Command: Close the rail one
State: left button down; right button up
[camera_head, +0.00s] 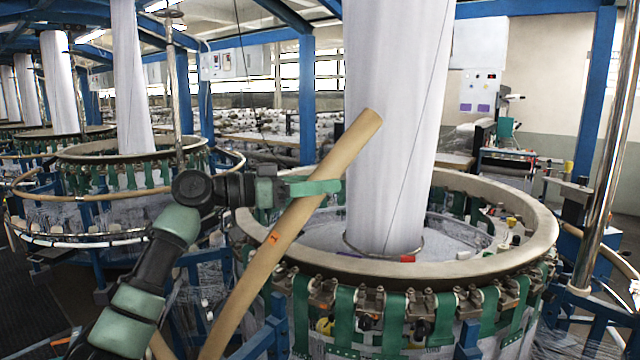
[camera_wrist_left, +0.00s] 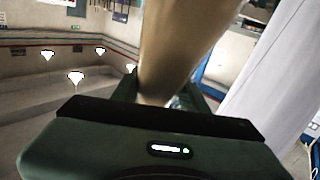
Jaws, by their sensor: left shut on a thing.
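The rail (camera_head: 262,262) is a tan, curved bar with a small orange mark. It stands steeply raised in front of the circular loom (camera_head: 535,215), its upper end beside the white fabric tube, its lower end running out of the bottom of the head view. My left gripper (camera_head: 318,188) comes in from the left and is shut on the rail at its upper part. In the left wrist view the rail (camera_wrist_left: 190,50) rises between the fingers, which the gripper body partly hides. My right gripper is in neither view.
A tall white fabric tube (camera_head: 398,120) rises from the loom's middle, just right of the rail. Green straps (camera_head: 340,315) and metal clamps line the ring's front. A steel pole (camera_head: 605,150) stands at right. Another loom (camera_head: 135,150) stands behind at left.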

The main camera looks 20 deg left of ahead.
pick_arm(q)
jog(key=s+d+f+m+g+y+b, duration=0.1)
jog(key=s+d+f+m+y+b, duration=0.2)
jog(key=d+f, duration=0.85)
jog(key=s+d+f+m+y+b, duration=0.1)
jog(key=s+d+f+b, duration=0.35)
jog(key=d+f, duration=0.75)
jog(key=s+d+f+m+y+b, duration=0.1)
jog(key=d+f+b, duration=0.1)
jog(key=f, duration=0.9)
jog(key=s+d+f+m+y+b, duration=0.1)
jog(key=d+f+y+b, duration=0.1)
jog(key=f, duration=0.9)
jog(key=s+d+f+m+y+b, duration=0.1)
jog(key=d+f+b, duration=0.3)
jog(key=f, duration=0.7)
jog(key=shift+s+d+m+y, duration=0.3)
jog(key=shift+s+d+m, duration=0.25)
jog(key=shift+d, duration=0.35)
jog(key=shift+f, duration=0.1)
jog(key=c, duration=0.8)
grip_release()
jog(key=shift+w+f, duration=0.1)
jog(key=shift+o, duration=0.2)
jog(key=shift+w+d, duration=0.15)
jog(key=shift+w, duration=0.1)
